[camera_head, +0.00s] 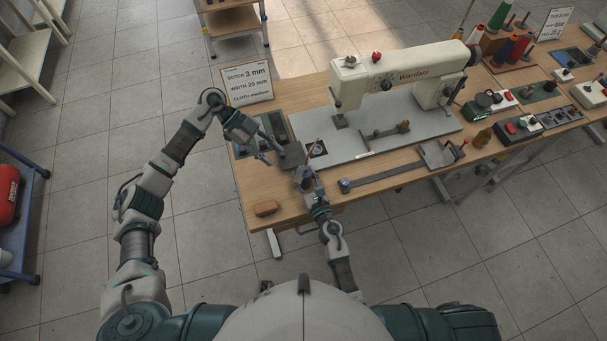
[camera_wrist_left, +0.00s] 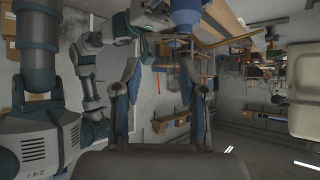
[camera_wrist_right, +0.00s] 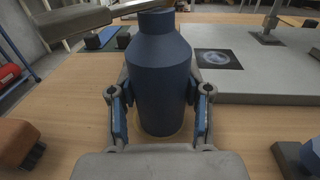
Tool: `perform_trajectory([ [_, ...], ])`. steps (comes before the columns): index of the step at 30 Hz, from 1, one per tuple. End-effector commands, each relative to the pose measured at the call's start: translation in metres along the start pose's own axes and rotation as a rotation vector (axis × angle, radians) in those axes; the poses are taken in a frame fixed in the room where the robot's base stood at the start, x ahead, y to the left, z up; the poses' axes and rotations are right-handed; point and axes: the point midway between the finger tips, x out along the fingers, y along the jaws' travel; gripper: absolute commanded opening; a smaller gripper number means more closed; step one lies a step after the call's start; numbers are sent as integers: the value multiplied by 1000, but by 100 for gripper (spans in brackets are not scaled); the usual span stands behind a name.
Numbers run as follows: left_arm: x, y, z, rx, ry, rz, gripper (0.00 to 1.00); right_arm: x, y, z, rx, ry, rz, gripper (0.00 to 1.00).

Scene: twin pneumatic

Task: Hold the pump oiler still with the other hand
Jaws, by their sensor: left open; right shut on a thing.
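The pump oiler is a dark blue bottle (camera_wrist_right: 160,80) that stands upright in the right wrist view. My right gripper (camera_wrist_right: 158,120) is shut around its lower body, one finger on each side. In the head view the right gripper (camera_head: 304,178) is at the front of the workbench, left of the middle. My left gripper (camera_head: 270,152) is open and tilted down, to the left of the oiler. In the left wrist view its fingers (camera_wrist_left: 162,70) are apart with nothing between them, and the blue oiler (camera_wrist_left: 185,14) shows beyond them at the top.
A white sewing machine (camera_head: 400,75) stands on a grey plate (camera_head: 375,115) behind the oiler. A sign (camera_head: 247,86) stands at the back left. A brown block (camera_head: 265,208) lies near the front left corner, and a metal bar (camera_head: 385,176) lies to the right.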

Motion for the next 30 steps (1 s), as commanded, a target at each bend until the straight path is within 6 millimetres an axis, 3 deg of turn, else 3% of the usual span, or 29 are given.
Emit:
perform_trajectory([
  [8, 0, 0, 0, 0, 0, 0, 42, 0, 0, -1, 0, 1, 1, 2],
  [14, 0, 0, 0, 0, 0, 0, 0, 0, 0, -1, 0, 2, 1, 2],
  [30, 0, 0, 0, 0, 0, 0, 0, 0, 0, -1, 0, 2, 1, 2],
])
